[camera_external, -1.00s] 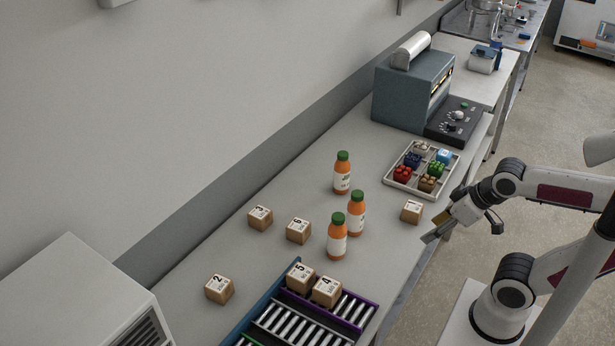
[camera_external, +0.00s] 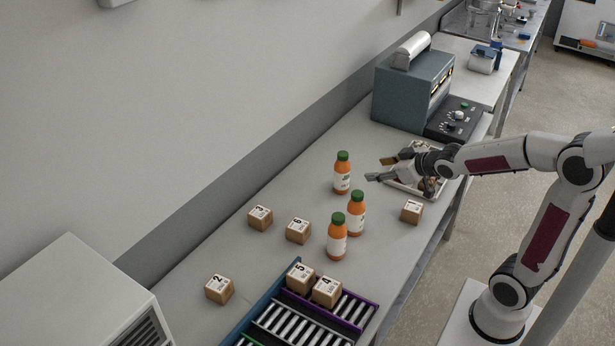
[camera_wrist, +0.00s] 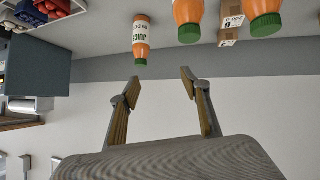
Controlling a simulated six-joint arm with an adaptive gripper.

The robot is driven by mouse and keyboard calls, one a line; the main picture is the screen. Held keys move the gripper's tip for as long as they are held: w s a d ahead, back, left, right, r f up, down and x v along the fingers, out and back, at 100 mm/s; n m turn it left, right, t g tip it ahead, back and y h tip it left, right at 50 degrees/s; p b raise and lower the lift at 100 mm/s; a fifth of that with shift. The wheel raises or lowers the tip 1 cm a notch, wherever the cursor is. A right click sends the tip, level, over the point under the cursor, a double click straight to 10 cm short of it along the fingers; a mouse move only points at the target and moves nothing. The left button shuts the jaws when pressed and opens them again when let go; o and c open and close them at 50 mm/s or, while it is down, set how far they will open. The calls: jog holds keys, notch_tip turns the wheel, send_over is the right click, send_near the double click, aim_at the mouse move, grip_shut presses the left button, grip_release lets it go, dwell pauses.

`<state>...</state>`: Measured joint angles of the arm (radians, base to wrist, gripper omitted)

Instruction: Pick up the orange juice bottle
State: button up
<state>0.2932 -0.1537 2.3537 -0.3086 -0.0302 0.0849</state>
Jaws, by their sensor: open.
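Three orange juice bottles with green caps and white labels stand upright on the bench. The back bottle (camera_external: 342,174) is nearest my gripper (camera_external: 377,169), which is just to its right and apart from it. The middle bottle (camera_external: 356,212) and the front bottle (camera_external: 337,237) stand close together nearer the roller rack. In the wrist view my gripper (camera_wrist: 162,82) is open and empty. There the bottles hang upside down at the top: one bottle (camera_wrist: 141,38) lies beyond the gap between the fingers, with two more (camera_wrist: 188,20) (camera_wrist: 264,18) to its right.
A divided tray (camera_external: 405,187) of coloured pieces lies under my arm, partly hidden. Numbered boxes stand around the bottles, among them box 1 (camera_external: 411,211) and box 6 (camera_external: 298,231). The roller rack (camera_external: 355,318) is in front; a grey-blue machine (camera_external: 405,95) is behind.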

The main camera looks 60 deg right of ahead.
jog(key=w+d+f+t, duration=0.3)
jog(key=w+d, duration=0.4)
jog(key=w, duration=0.2)
jog(key=n+t+y, duration=0.1)
jog(key=t+y, duration=0.2)
jog(key=t, duration=0.1)
send_near(343, 157)
jog(key=shift+w+d+f, duration=0.45)
jog(key=shift+w+d, duration=0.15)
jog(key=shift+w, duration=0.2)
jog(key=shift+w+d+f, duration=0.5)
jog(key=shift+w+d, duration=0.1)
jog(key=shift+w, duration=0.2)
jog(key=shift+w, duration=0.15)
jog(key=shift+w, duration=1.2)
jog(key=shift+a, duration=0.1)
jog(key=shift+w+a+r, duration=0.1)
jog(key=shift+w+a, duration=0.05)
jog(key=shift+w, duration=1.15)
jog(key=shift+w+a+r, duration=0.1)
jog(key=shift+w, duration=1.2)
grip_shut()
